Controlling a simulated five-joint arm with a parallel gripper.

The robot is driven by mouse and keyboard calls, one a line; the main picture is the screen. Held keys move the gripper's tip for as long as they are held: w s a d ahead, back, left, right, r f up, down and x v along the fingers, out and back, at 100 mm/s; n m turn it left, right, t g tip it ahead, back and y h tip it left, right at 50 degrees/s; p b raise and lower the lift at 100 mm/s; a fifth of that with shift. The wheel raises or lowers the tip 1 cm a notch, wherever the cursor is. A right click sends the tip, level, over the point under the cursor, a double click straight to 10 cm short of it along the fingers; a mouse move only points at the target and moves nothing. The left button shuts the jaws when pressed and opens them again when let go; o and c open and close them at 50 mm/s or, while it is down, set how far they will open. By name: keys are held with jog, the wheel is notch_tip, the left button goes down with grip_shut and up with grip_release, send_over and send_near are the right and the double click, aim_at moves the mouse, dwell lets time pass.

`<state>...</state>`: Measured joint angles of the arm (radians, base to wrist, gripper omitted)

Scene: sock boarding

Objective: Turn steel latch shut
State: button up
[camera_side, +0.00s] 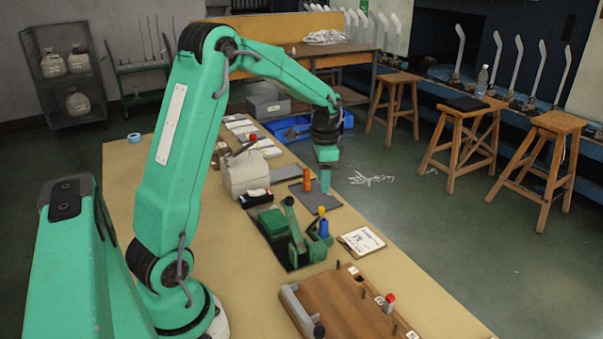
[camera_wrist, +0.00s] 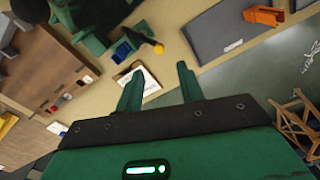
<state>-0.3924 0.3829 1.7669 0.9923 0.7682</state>
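My gripper (camera_side: 325,188) hangs over the dark mat near the right edge of the long table. The wrist view shows its two green fingers (camera_wrist: 160,84) spread apart with nothing between them. A wooden board (camera_side: 345,300) lies on the near part of the table, well away from my gripper; it also shows at the left of the wrist view (camera_wrist: 40,65). A grey metal bar (camera_side: 296,306) with a dark knob runs along the board's left edge. It may be the steel latch, but I cannot tell for sure, nor whether it is turned shut.
A green clamp-like device (camera_side: 296,240) stands beside a blue piece with a yellow knob (camera_side: 322,226). An orange block (camera_side: 306,180) is beside my gripper. A red knob (camera_side: 389,299) stands on the board.

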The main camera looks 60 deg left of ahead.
aim_at(322, 208)
jog(key=shift+f, duration=0.15)
jog(key=shift+f, duration=3.75)
grip_shut()
